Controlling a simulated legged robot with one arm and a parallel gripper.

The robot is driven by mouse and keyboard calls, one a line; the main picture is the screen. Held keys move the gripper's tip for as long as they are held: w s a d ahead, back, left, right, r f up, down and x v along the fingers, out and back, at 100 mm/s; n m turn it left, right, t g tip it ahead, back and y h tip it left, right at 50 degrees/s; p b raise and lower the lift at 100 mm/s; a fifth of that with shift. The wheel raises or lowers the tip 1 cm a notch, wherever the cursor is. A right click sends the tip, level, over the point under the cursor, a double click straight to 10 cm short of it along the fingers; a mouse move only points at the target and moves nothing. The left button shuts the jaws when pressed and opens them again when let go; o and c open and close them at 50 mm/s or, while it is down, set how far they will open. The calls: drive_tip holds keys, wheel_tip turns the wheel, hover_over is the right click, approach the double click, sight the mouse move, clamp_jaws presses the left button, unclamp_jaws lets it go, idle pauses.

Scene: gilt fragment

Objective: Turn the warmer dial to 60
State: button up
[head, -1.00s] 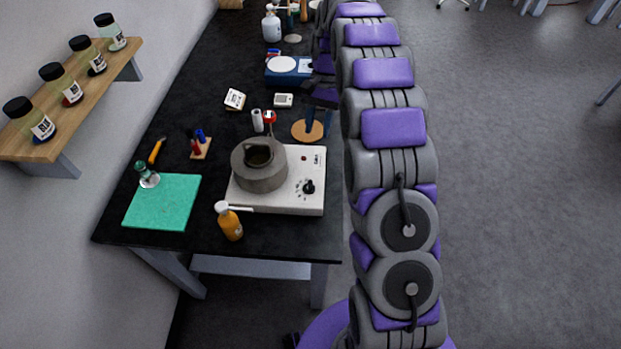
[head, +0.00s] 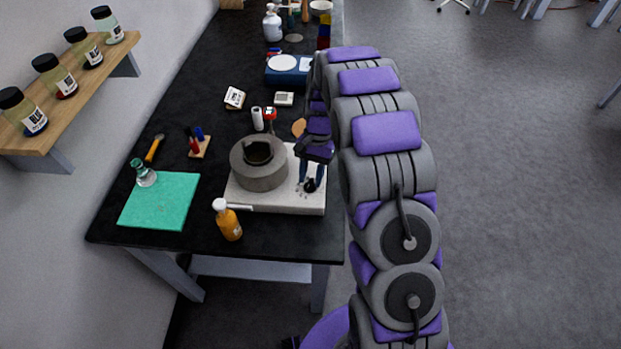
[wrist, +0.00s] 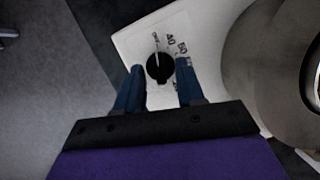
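The white warmer (head: 275,202) stands on the black bench, its control panel (wrist: 150,35) filling the upper middle of the wrist view. Its black round dial (wrist: 159,68) has a white pointer line aimed up, toward a small mark left of the printed 40; the 60 is further right. The dial also shows in the head view (head: 310,185), partly covered. My gripper (wrist: 160,76) has its blue fingers apart, one on each side of the dial; contact cannot be told. In the head view, my gripper (head: 311,177) is over the warmer's right part.
A grey round vessel (head: 259,163) sits on the warmer, close to my gripper's right in the wrist view (wrist: 262,65). An orange bottle (head: 228,222) stands at the warmer's front left.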

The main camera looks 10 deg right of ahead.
drive_tip(key=shift+s+a+f, duration=0.1)
drive_tip(key=shift+s+f, duration=0.1)
drive_tip(key=shift+f, duration=0.25)
clamp_jaws()
